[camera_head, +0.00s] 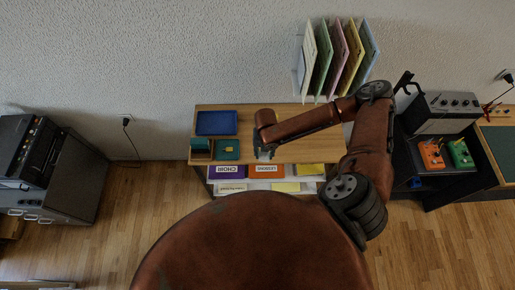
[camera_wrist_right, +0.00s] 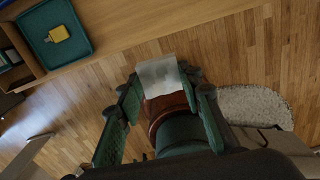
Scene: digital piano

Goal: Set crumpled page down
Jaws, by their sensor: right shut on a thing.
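The crumpled page (camera_wrist_right: 160,76) is a small whitish, creased sheet in the right wrist view. It sits between the two fingers of my right gripper (camera_wrist_right: 166,92), which is shut on it. In the head view my right gripper (camera_head: 264,151) hangs over the front part of the wooden cabinet top (camera_head: 310,150), mostly hidden under my own wrist. A pale patch shows there, too small to make out clearly. In the wrist view the page appears over the floor side of the cabinet's edge; its height cannot be told. My left gripper is not in view.
A blue tray (camera_head: 217,122) and a green tray (camera_head: 228,149) with a yellow item lie left on the cabinet top. Labelled folders (camera_head: 266,171) fill the shelf below. Coloured sheets (camera_head: 338,57) stand in a wall rack behind. Wood right of my gripper looks clear.

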